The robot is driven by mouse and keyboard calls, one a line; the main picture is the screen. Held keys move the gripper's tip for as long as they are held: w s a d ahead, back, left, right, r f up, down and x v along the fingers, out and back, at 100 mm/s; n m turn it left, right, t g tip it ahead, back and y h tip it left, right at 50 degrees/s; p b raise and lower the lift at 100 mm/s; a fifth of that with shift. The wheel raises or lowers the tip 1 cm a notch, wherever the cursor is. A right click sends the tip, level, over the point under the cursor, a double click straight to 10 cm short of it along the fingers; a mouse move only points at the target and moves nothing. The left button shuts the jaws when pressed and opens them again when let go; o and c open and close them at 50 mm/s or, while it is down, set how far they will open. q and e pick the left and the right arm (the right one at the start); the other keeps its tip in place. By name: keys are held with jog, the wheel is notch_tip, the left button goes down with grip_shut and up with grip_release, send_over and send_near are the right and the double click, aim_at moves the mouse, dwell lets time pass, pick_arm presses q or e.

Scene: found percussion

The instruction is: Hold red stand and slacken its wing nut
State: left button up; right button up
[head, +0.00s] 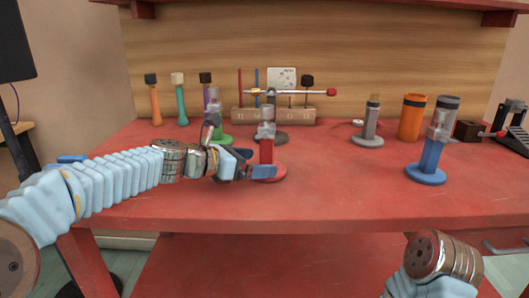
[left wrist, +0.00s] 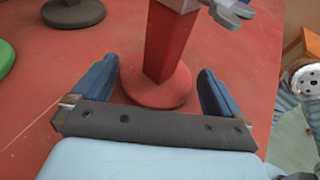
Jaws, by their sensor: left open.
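The red stand (head: 266,152) stands upright on the red table, with a round red base and a grey clamp head (head: 267,122) on top. In the left wrist view its red post (left wrist: 170,42) and base (left wrist: 157,88) show between my finger pads. My left gripper (head: 258,162) is open, its blue fingers on either side of the stand low near the base, with gaps visible to the post. The wing nut cannot be made out clearly; part of a grey metal fitting (left wrist: 230,10) shows at the top of the wrist view. Of my right arm only a wrist part shows; its gripper is out of view.
A green stand (head: 219,138) is just behind my left wrist, and a dark-based stand (head: 272,136) is behind the red one. A blue stand (head: 431,160), grey stand (head: 370,125) and orange cylinder (head: 411,117) are at right. The table front is clear.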

pick_arm(q)
jog(key=shift+x, duration=1.4)
jog(key=shift+f, duration=0.1)
jog(key=c, duration=1.3)
